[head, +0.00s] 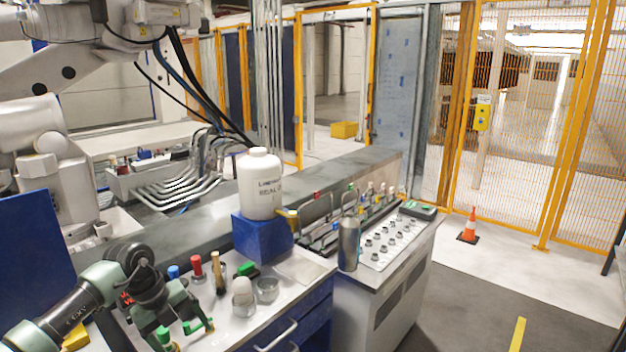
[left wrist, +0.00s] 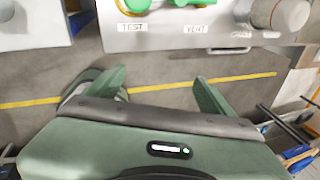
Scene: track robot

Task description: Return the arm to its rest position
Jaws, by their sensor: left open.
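My left arm comes in from the lower left of the head view. Its dark green-grey gripper (head: 178,322) is over the near end of the bench worktop. In the left wrist view the two green fingers of this gripper (left wrist: 160,90) stand wide apart with nothing between them. Below them are the grey floor and a yellow line. Green knobs (left wrist: 180,3) above TEST and VENT labels are at the top of that view, beyond the fingertips and not touched. My right gripper is not in view.
The bench (head: 228,325) carries red and blue-capped items, a white-topped knob and a metal cup (head: 267,289). A white bottle (head: 260,184) stands on a blue block (head: 261,238). A grey flask (head: 349,244) is farther right. Open floor lies at the lower right.

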